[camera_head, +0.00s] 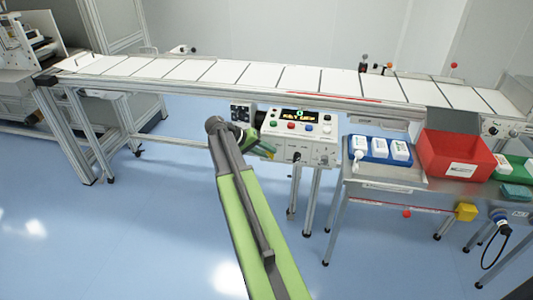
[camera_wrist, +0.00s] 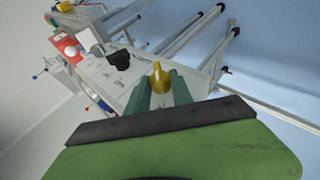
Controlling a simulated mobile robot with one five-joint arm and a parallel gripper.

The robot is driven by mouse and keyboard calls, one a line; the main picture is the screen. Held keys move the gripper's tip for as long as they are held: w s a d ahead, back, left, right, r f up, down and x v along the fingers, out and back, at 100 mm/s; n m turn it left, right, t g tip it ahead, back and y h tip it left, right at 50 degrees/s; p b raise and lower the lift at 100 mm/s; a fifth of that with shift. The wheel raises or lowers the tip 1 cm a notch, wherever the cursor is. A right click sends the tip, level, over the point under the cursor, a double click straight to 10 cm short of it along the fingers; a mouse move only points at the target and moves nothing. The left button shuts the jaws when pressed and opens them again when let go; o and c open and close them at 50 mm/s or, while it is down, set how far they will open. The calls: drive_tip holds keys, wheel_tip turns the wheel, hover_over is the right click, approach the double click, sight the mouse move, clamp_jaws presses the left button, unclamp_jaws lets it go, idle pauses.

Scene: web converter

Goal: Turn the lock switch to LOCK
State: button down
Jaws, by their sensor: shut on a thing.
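A white control box (camera_head: 322,155) with a lit display and coloured buttons stands under the conveyor, and its panel (camera_wrist: 98,75) fills the upper left of the wrist view. My gripper (camera_head: 265,151) is at the box's lower left front. In the wrist view its green fingers (camera_wrist: 163,92) are shut on a yellow knob (camera_wrist: 157,72) at the panel, which seems to be the lock switch. A black knob (camera_wrist: 119,60) sits beside it on the panel. The fingers hide part of the yellow knob, and I cannot read its LOCK marking or exact setting.
The white-topped conveyor (camera_head: 270,75) runs above and behind the box. To the right, a metal table (camera_head: 380,182) carries a blue tray (camera_head: 371,158) with white items and a red bin (camera_head: 452,148). The blue floor (camera_head: 110,235) at left is clear.

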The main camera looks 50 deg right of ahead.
drive_tip(key=shift+s, duration=0.1)
drive_tip(key=c, duration=1.1)
unclamp_jaws()
drive_tip(key=shift+r, duration=0.1)
drive_tip(key=p+v, duration=1.1)
drive_tip(key=v, duration=0.6)
drive_tip(key=shift+a, duration=0.15)
